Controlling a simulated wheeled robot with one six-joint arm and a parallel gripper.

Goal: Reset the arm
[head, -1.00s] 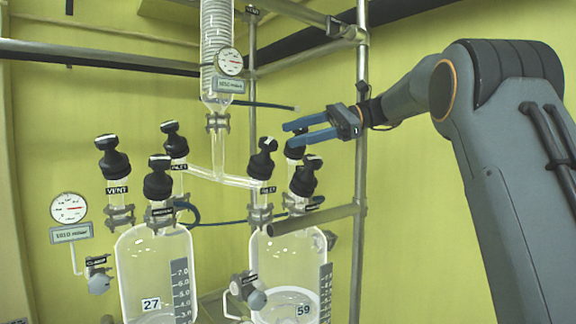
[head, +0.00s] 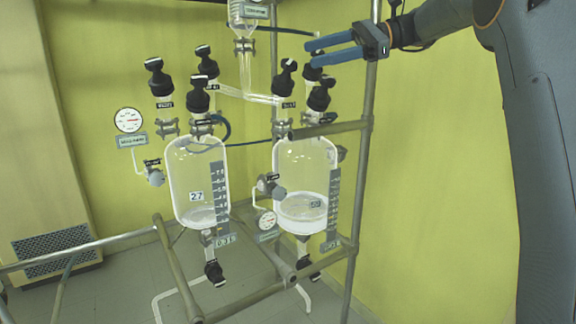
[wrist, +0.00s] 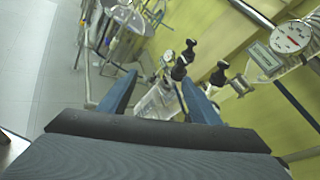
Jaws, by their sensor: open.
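My gripper (head: 312,53) is open and empty, with its two blue fingers pointing left in the head view. It appears near the black-capped valves above the right glass reactor (head: 318,160); whether it touches one cannot be told. My arm reaches in from the right. In the wrist view the gripper (wrist: 158,98) shows its blue fingers spread apart, with black valve handles (wrist: 183,68) and glassware beyond them. The left glass reactor (head: 182,165), marked 27, stands beside the right one. Both hold a little pale content at the bottom.
A metal frame (head: 368,150) surrounds the reactors, with an upright pole close behind my gripper. A glass column (head: 243,40) rises at the top. A gauge (head: 128,120) is at left.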

